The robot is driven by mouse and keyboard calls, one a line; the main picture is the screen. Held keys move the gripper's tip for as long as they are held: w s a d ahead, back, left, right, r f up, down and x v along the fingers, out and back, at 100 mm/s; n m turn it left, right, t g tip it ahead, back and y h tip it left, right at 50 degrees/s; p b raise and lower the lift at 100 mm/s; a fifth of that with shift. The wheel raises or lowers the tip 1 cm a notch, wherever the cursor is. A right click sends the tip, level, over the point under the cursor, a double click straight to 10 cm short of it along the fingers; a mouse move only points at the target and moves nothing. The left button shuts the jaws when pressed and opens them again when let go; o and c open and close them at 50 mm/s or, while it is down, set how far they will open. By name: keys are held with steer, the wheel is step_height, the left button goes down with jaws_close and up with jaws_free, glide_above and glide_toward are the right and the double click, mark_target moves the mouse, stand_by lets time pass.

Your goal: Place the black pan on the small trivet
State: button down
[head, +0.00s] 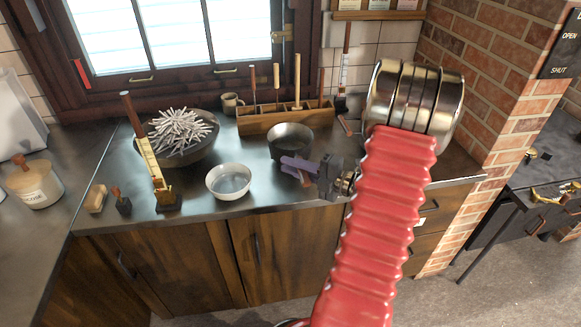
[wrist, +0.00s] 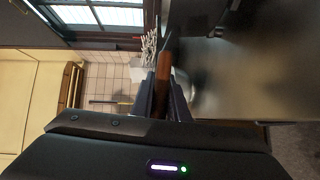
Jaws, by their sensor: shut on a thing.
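The black pan (head: 290,138) is a dark round vessel near the middle of the counter in the head view. My gripper (head: 296,166) is at its near side, with purple fingers reaching in from the right. In the wrist view my gripper (wrist: 163,92) is shut on a brown handle (wrist: 164,72), with a thin dark shape beyond it that looks like the pan edge-on. The fingers hide most of the handle in the head view. I cannot tell whether the pan touches the counter. I cannot make out the small trivet in either view.
A white bowl (head: 228,183) stands left of my gripper near the counter's front edge. A large dark bowl of pale sticks (head: 178,131) is farther left. A wooden caddy (head: 285,120) stands behind the pan, with a mug (head: 232,103) beside it. A brick wall (head: 478,75) bounds the right.

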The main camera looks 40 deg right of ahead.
steer(key=c, duration=1.7)
jaws_free()
steer(key=shift+f, duration=0.1)
steer(key=v, duration=1.2)
steer(key=shift+s, duration=0.1)
steer(key=shift+s, duration=0.1)
